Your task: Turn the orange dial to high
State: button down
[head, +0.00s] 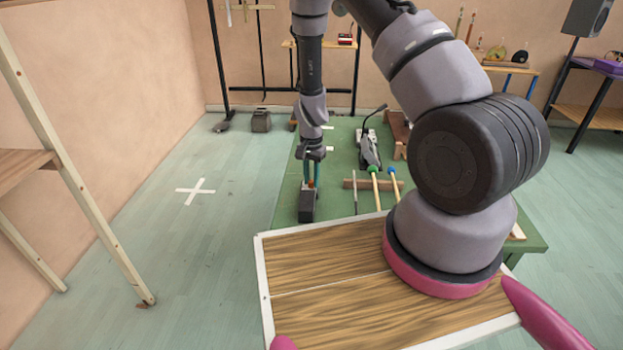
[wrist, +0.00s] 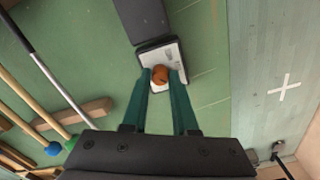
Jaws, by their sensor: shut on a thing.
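The orange dial (wrist: 160,75) sits on a pale panel (wrist: 183,54) at the end of a dark box (wrist: 145,18) on the green table. My gripper (wrist: 162,76) is shut on the dial, with one teal finger on each side of it. The setting marks on the panel are too small to read. In the head view my gripper (head: 312,180) points down at the dark box (head: 307,207) near the table's left side. The dial is hidden there.
Mallets with a green head (head: 373,169) and a blue head (head: 391,170) lie across a wooden bar (head: 358,184), with a metal rod (head: 355,195) beside them. The table's left edge is close to the box.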

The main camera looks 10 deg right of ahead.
aim_at(311, 181)
jog(key=c, duration=0.7)
grip_release()
notch_tip(311, 181, up, 11)
jog(key=shift+f, duration=0.1)
